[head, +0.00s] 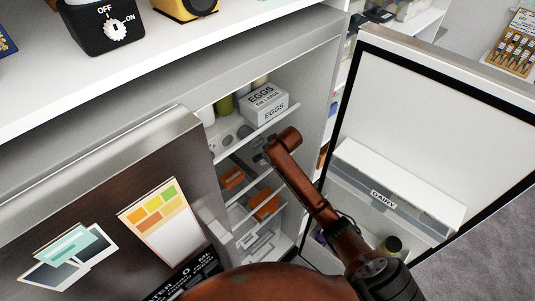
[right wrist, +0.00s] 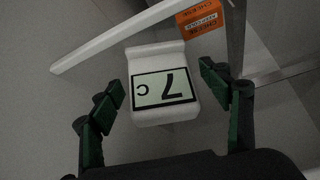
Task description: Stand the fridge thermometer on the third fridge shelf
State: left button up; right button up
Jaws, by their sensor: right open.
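The fridge thermometer (right wrist: 163,86) is a small white block with a black-framed display reading "7 C", upside down in the right wrist view. My right gripper (right wrist: 161,84) is open, with a green-padded finger on each side of the thermometer and a small gap at both sides. I cannot tell what the thermometer rests on. In the head view my right arm reaches into the open fridge, its gripper (head: 262,156) just below the egg shelf (head: 247,136); the thermometer cannot be made out there. My left gripper is not in view.
An egg carton (head: 264,103) stands on the upper shelf. The open fridge door (head: 420,120) with a dairy bin (head: 390,190) is at right, another door (head: 110,210) at left.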

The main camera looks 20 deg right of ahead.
pick_arm(q)
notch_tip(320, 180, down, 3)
jog(key=b, duration=0.3)
pick_arm(e)
jog(key=a+v, duration=0.1)
jog(key=v, duration=1.1)
jog(key=shift+d+r, duration=0.2)
jog(key=shift+d, duration=0.25)
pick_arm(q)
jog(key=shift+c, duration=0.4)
pick_arm(e)
jog(key=shift+c, duration=0.6)
